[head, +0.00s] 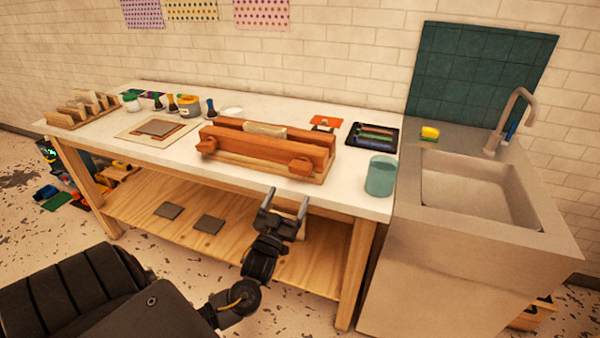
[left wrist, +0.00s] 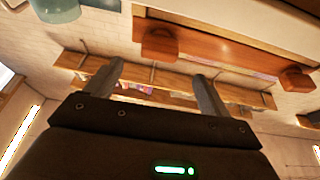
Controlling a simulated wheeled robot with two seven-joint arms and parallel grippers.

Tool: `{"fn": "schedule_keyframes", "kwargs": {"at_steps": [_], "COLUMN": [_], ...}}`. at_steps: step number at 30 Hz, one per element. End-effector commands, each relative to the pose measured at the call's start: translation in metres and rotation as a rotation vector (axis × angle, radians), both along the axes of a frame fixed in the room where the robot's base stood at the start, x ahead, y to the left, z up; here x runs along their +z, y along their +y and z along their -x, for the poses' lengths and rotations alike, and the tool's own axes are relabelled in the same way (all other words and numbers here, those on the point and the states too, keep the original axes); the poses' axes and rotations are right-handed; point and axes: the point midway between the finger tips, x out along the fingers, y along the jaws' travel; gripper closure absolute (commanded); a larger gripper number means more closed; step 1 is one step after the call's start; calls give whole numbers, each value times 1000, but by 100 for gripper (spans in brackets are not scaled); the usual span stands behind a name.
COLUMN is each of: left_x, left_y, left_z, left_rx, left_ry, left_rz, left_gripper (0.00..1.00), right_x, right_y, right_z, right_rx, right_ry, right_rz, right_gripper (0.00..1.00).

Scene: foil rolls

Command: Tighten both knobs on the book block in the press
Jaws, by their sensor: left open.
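The wooden press (head: 268,148) sits on the white table, with a pale book block (head: 264,129) between its two beams. Its two reddish-brown knobs stick out at the front: the left knob (head: 207,146) and the right knob (head: 300,167). In the left wrist view a knob (left wrist: 160,43) shows above the fingers and the other knob (left wrist: 296,79) is at the right edge. My left gripper (head: 287,203) is open and empty, in front of the table edge, below and apart from the right knob. My right gripper is not in view.
A teal cup (head: 381,175) stands near the table's front right corner, close to the press. A dark tray (head: 372,137) and an orange sheet (head: 326,122) lie behind. A sink (head: 478,188) adjoins on the right. Jars and brushes (head: 188,106) stand at the back left.

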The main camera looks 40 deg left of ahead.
Motion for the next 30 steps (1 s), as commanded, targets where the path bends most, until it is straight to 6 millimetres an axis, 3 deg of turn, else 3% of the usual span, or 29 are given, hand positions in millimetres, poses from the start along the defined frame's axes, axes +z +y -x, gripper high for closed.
{"fn": "schedule_keyframes", "kwargs": {"at_steps": [8, 21, 30], "left_x": [12, 42, 48], "left_y": [2, 24, 31], "left_z": [-6, -73, -93], "left_rx": [-1, -1, -2], "left_ry": [-22, -19, -18], "left_rz": [1, 1, 2], "left_gripper": [18, 18, 18], "right_x": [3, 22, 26], "right_y": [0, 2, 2], "right_z": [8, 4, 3], "right_rx": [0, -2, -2], "right_ry": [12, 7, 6], "right_rz": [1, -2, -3], "right_gripper": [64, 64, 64]}}
